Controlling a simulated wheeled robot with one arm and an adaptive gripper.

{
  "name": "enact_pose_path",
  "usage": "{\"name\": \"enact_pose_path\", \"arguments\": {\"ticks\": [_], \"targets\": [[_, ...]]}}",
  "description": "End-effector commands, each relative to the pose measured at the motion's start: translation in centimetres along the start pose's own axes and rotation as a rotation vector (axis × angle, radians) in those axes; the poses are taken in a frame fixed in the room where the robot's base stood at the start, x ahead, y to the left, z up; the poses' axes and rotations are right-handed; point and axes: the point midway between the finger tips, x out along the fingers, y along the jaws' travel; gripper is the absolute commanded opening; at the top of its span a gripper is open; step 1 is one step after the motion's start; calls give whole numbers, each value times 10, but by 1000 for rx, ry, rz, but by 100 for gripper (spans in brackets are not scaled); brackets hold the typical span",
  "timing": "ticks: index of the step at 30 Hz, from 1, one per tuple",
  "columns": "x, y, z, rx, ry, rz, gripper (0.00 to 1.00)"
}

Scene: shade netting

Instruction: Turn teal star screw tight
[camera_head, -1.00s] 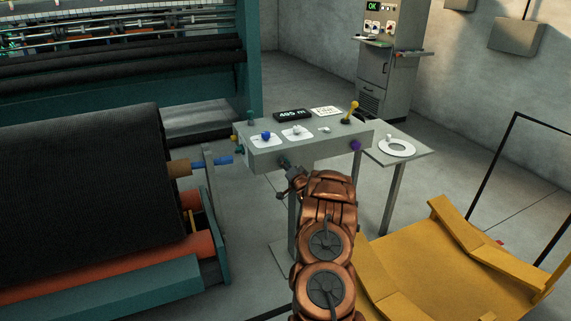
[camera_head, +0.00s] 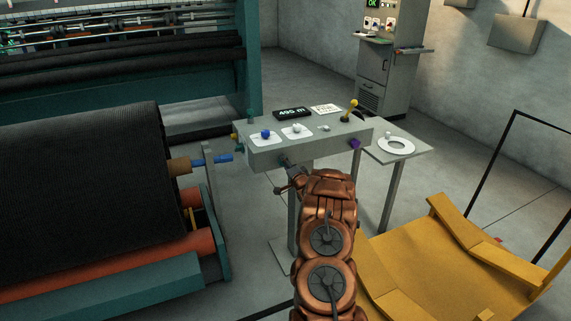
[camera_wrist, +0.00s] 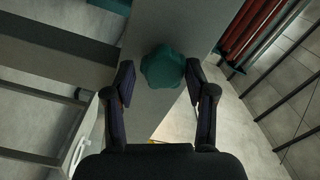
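The teal star screw (camera_wrist: 162,68) is a lobed knob on the grey face of the control console (camera_wrist: 160,25). In the wrist view it sits between the two fingertips of my gripper (camera_wrist: 160,78). The fingers are open, one on each side, with a visible gap between each finger and the knob. In the head view my gripper (camera_head: 290,180) is at the console's front face, below the blue and white knobs. The screw is hard to make out there, mostly hidden by the gripper.
The console top carries a blue knob (camera_head: 266,134), a white knob (camera_head: 296,128) and a yellow lever (camera_head: 351,108). A purple knob (camera_head: 355,144) is on its front right. The black netting roll (camera_head: 80,190) stands left and a yellow cradle (camera_head: 440,260) right.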

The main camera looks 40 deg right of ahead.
Motion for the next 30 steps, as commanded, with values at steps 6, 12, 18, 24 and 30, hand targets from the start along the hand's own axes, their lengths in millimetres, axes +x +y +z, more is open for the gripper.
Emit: {"name": "enact_pose_path", "arguments": {"ticks": [6,12,18,24,30], "targets": [[1,-2,0,-2,0,-3,68],[0,-3,0,-2,0,-4,68],[-8,-3,-1,-1,1,-4,68],[-21,-2,-1,0,1,-2,68],[-29,-3,0,-2,0,-6,68]]}}
